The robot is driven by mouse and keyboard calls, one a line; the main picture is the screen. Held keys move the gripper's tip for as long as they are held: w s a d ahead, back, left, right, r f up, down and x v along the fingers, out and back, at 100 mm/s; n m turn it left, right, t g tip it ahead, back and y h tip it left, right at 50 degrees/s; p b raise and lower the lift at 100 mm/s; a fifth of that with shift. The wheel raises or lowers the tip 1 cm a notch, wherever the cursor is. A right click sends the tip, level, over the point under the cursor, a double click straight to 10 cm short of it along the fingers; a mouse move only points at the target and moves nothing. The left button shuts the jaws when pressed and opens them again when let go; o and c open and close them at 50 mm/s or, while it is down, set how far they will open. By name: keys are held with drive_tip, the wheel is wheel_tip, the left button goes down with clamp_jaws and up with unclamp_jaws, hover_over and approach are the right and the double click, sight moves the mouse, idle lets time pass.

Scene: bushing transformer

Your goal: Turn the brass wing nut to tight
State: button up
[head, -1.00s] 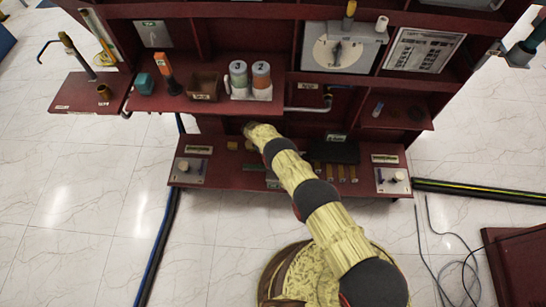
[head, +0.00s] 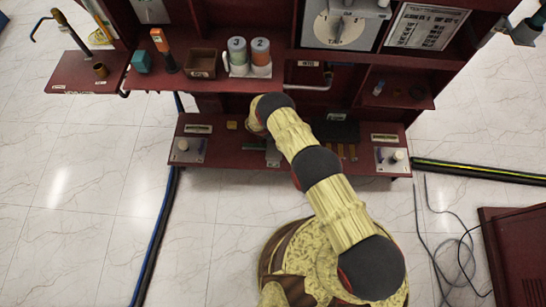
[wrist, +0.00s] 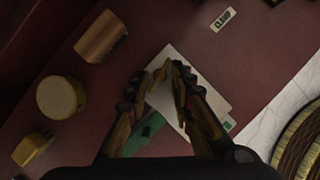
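My gripper (wrist: 171,68) points down over the lower shelf (wrist: 165,28) in the wrist view. Its two fingertips are close together with a narrow gap. They are over a pale grey plate (wrist: 207,94), and a green part (wrist: 143,134) shows behind the left finger. In the head view, my arm's end hides the gripper, and the grey plate (head: 273,156) shows at the middle of the lower shelf.
A label reading CLAMP (wrist: 223,19) lies on the shelf. A tan block (wrist: 101,37), a round yellowish piece (wrist: 61,97) and a small yellow piece (wrist: 32,149) stand left of my gripper. A tray (head: 202,64) and two numbered cans sit on the shelf above. A dark box (head: 340,131) is to the right.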

drive_tip(key=n+y, duration=0.1)
drive_tip(key=n, duration=0.2)
drive_tip(key=shift+s+d+t, duration=0.1)
drive_tip(key=shift+d+t, duration=0.05)
drive_tip(key=shift+t, duration=0.25)
drive_tip(key=shift+r+n, duration=0.15)
drive_tip(key=shift+n, duration=0.55)
drive_tip(key=p+v, duration=0.4)
drive_tip(key=v, duration=0.4)
drive_tip(key=s+d+r+m+g, duration=0.2)
drive_tip(key=s+d+m+g, duration=0.25)
drive_tip(key=s+m, duration=1)
drive_tip(key=s+a+r+m+g+y, duration=0.1)
drive_tip(key=s+r+m, duration=0.1)
drive_tip(key=r+m, duration=0.4)
drive_tip(key=s+a+r+m+g+y, duration=0.1)
drive_tip(key=s+a+r+m, duration=0.1)
drive_tip(key=r+m, duration=0.4)
drive_tip(key=shift+m+y, duration=0.3)
drive_tip(key=shift+m, duration=0.95)
drive_tip(key=shift+f, duration=0.1)
